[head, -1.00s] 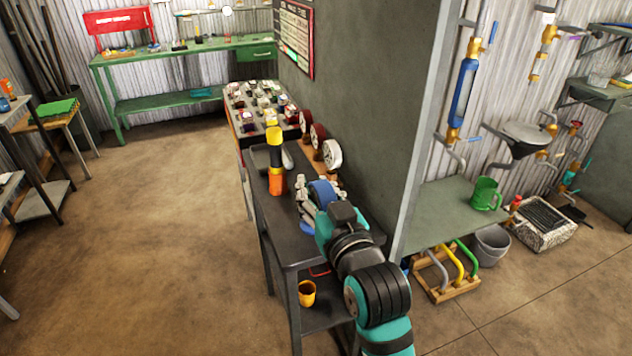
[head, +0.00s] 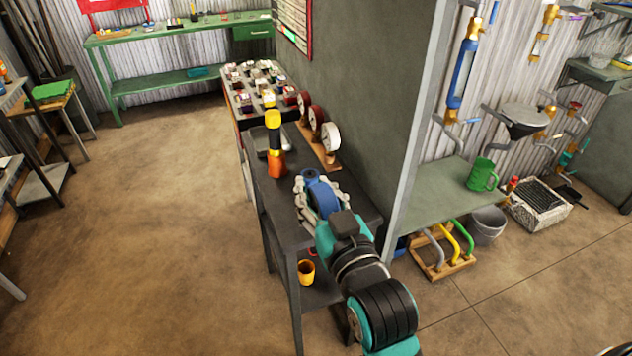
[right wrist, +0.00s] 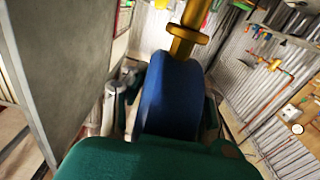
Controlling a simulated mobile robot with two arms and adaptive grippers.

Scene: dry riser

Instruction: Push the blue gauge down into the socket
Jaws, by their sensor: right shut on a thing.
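The blue gauge (head: 323,199) is a thick round body above the dark narrow table, in the middle of the head view. My right gripper (head: 320,190) is shut on it, with fingers on both sides. In the right wrist view the gauge (right wrist: 171,95) fills the middle, and a brass stem (right wrist: 186,30) shows at its far end. A blue piece also shows just past the fingers in the head view. I cannot make out the socket, nor whether the stem touches it. My left gripper is not in view.
An orange and black bottle-like thing with a yellow top (head: 275,145) stands on the table (head: 277,205). Red and white gauges (head: 330,137) stand on a wooden rack by the grey wall (head: 372,90). A yellow cup (head: 306,272) is on the lower shelf. Floor at left is clear.

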